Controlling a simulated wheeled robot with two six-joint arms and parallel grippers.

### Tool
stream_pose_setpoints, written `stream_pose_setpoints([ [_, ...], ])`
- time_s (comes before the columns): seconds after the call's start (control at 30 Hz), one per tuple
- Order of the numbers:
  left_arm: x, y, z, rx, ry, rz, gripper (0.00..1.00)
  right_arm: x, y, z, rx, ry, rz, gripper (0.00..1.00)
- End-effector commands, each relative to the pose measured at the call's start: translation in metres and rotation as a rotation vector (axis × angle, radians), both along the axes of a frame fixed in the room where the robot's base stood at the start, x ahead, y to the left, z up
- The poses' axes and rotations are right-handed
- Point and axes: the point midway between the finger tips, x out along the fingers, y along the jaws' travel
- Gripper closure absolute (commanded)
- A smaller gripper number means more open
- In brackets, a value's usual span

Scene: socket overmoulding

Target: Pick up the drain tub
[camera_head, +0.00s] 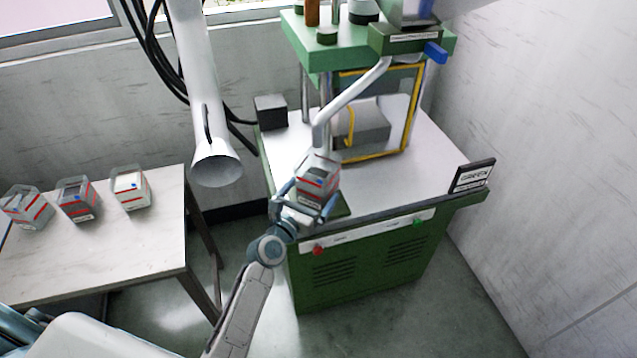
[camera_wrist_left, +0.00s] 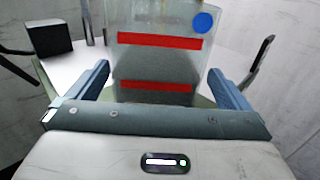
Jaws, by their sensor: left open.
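The drain tub (camera_head: 318,178) is a clear box with red bands, a blue dot and dark grey contents. It stands at the front edge of the green machine's white top. In the left wrist view the tub (camera_wrist_left: 155,70) fills the middle, between the blue fingers. My left gripper (camera_head: 306,203) is open at its near side, one finger on each side. In the left wrist view the gripper (camera_wrist_left: 163,88) shows a narrow gap beside the tub on both sides. The tub's bottom is hidden there by the gripper body. My right gripper is not in view.
The green press (camera_head: 310,50) with a yellow-edged guard (camera_head: 408,120) rises behind the tub. Three similar tubs stand on the left table (camera_head: 110,245). A white duct (camera_head: 216,165) hangs between.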

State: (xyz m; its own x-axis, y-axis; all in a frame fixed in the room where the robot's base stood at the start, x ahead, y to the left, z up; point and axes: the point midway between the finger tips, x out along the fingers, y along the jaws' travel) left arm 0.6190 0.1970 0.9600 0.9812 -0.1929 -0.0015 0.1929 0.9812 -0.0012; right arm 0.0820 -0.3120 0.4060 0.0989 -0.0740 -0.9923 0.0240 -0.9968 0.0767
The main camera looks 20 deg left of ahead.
Motion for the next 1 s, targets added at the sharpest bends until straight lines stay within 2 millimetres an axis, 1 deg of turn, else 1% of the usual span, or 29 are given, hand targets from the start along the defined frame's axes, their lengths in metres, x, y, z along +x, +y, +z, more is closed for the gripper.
stream_pose_setpoints([
  [0.3,0.043,-0.005,-0.003,0.000,-0.001,0.002,0.00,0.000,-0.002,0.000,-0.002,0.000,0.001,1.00],
  [0.4,0.049,-0.006,-0.003,0.000,0.000,0.002,0.00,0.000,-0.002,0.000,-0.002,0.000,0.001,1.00],
  [0.63,0.050,-0.006,-0.003,0.001,0.001,0.002,0.00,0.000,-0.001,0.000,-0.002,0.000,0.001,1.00],
  [0.67,0.050,-0.006,-0.003,0.001,0.001,0.002,0.04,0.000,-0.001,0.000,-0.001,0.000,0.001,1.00],
  [0.7,0.050,-0.006,-0.003,0.001,0.001,0.002,0.12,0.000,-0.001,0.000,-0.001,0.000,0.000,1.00],
  [0.9,0.050,-0.006,-0.003,0.001,0.001,0.002,0.50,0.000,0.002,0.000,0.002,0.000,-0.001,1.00],
  [1.0,0.050,-0.006,-0.002,0.001,-0.001,0.003,0.50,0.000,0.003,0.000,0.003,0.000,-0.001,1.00],
])
